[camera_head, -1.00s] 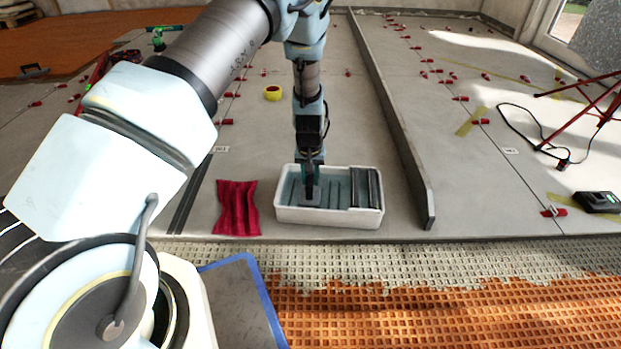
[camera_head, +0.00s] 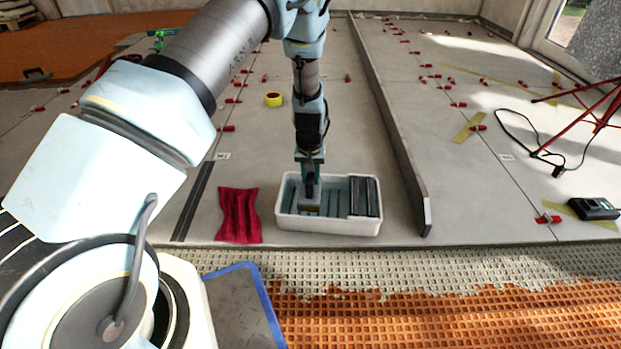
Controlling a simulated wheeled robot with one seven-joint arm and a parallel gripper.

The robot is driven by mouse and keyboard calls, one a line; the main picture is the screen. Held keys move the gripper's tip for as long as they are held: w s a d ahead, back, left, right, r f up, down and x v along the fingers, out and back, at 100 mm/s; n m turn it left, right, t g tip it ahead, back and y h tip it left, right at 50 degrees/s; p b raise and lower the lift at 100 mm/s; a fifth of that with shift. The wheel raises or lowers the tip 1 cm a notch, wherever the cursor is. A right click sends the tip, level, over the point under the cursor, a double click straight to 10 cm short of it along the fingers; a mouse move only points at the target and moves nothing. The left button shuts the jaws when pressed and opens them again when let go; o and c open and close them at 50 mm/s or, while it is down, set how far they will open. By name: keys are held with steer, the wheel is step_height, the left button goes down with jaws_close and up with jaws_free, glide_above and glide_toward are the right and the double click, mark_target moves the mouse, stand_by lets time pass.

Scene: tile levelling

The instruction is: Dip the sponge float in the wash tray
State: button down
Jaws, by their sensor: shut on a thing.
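The white wash tray (camera_head: 328,227) stands on the grey tiled floor in the middle of the view. It holds blue-grey water, with a black roller rack (camera_head: 365,197) across its right end. My gripper (camera_head: 310,190) points down over the left part of the tray. It is shut on the sponge float (camera_head: 310,208), seen as a grey plate with a yellowish edge below. The float is within the tray's outline, low over or at the water. I cannot tell whether its underside touches the water.
A red cloth (camera_head: 239,215) lies just left of the tray. A long straightedge (camera_head: 400,160) stands on edge to its right. A yellow tape roll (camera_head: 273,100) lies behind. Red levelling clips dot the tile joints. Exposed adhesive and orange matting (camera_head: 450,320) lie in front.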

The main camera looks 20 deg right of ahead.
steer(key=shift+r+p, duration=2.95)
steer(key=shift+r, duration=0.95)
